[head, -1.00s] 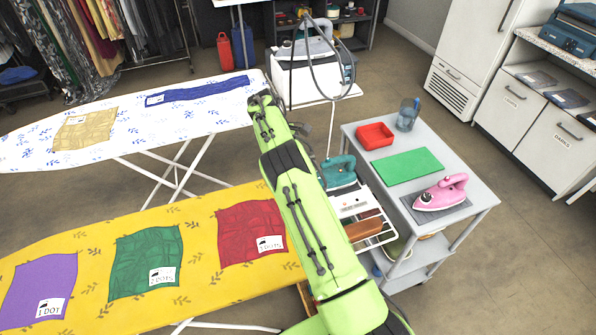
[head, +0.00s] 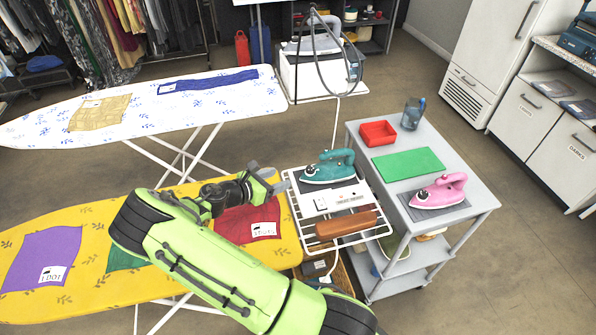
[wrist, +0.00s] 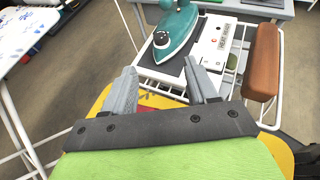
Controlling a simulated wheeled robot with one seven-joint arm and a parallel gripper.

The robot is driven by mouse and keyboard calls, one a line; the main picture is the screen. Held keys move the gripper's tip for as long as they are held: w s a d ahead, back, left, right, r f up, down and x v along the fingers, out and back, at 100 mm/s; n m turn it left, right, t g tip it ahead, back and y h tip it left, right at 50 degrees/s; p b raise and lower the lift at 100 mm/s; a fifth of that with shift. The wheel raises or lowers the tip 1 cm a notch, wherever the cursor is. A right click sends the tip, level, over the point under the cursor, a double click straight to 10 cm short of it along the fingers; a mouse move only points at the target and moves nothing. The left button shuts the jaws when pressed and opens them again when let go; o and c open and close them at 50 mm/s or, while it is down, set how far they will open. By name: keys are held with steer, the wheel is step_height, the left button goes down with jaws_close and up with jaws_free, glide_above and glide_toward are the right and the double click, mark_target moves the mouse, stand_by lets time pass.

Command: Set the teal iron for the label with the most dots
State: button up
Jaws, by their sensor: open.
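The teal iron (head: 328,168) rests on a dark pad on the white wire rack at the yellow board's right end. The wrist view shows the iron (wrist: 181,30) with a round black-and-white dial (wrist: 161,40) facing me. My gripper (head: 272,183) is open and empty, just left of the rack; in the wrist view its fingers (wrist: 163,82) point toward the iron, apart from it. A purple cloth (head: 43,255) has a label (head: 53,275) reading 1 DOT. A green cloth (head: 122,258) is mostly hidden by my arm. A red cloth (head: 235,226) has a label (head: 264,229) too blurred to read now.
The rack (head: 297,222) also holds a white panel (head: 335,198) and a brown block (head: 346,225). A grey trolley (head: 395,220) to the right carries a pink iron (head: 440,190), green mat (head: 408,163) and red tray (head: 378,133). A white board (head: 40,128) stands behind.

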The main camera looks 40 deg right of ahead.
mark_target(309, 169)
steer(key=b+x, duration=0.1)
steer(key=x, duration=1.2)
steer(key=shift+d+f, duration=0.2)
steer(key=shift+c, duration=0.5)
steer(key=c, duration=1)
